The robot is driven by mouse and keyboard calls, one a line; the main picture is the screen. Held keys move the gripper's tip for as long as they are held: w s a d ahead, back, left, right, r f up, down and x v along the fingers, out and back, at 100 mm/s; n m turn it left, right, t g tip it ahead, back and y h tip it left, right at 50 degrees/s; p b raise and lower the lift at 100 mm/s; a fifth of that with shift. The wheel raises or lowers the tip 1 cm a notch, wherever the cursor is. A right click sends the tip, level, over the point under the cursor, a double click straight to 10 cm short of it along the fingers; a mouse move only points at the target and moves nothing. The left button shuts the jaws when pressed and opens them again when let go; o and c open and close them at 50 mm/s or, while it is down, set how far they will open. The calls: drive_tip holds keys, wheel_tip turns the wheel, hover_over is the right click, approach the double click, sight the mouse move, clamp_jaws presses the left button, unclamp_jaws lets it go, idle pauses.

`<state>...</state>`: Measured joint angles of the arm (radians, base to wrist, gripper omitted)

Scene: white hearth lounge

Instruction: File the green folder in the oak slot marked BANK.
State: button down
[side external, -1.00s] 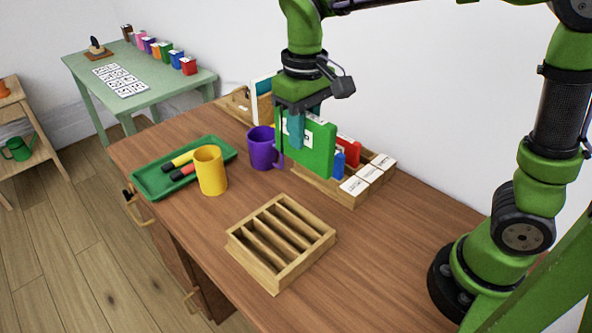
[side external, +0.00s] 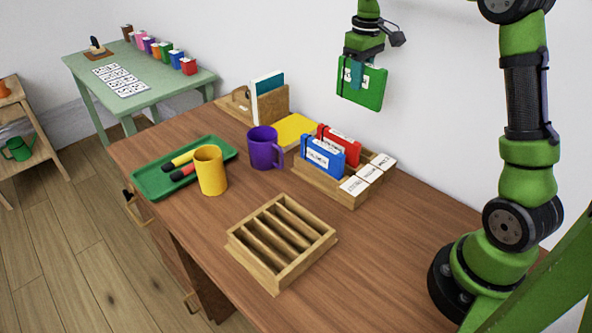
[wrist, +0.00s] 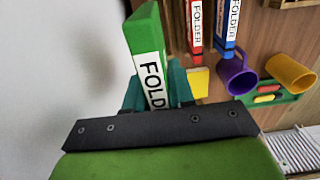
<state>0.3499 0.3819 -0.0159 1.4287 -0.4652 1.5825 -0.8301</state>
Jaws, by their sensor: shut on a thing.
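The green folder (side external: 373,90) is held upright in the air above the back of the desk, clear of everything below. My gripper (side external: 356,74) is shut on its upper part; the wrist view also shows the folder (wrist: 146,42) between the teal fingers, with its white FOLDER label facing the camera. Below and in front stands an oak rack (side external: 326,184) with a blue folder (side external: 322,157) and a red folder (side external: 341,145) upright in it. White tags (side external: 367,177) sit at the rack's right end; their print is too small to read, so I cannot tell which says BANK.
A purple mug (side external: 262,148) and a yellow pad (side external: 295,130) are left of the rack. An empty slotted wooden tray (side external: 246,262) lies at the front. A yellow mug (side external: 210,172) and a green tray (side external: 150,184) with markers are at left. The desk's right part is clear.

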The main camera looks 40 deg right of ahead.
sight(357, 103)
drive_tip(key=shift+a+f, duration=0.15)
drive_tip(key=shift+f, duration=0.95)
drive_tip(key=shift+a+f, duration=0.1)
drive_tip(key=shift+f, duration=0.95)
drive_tip(key=shift+f, duration=0.1)
wheel_tip(357, 103, down, 8)
drive_tip(key=shift+f, duration=1.9)
drive_tip(key=c, duration=0.9)
unclamp_jaws()
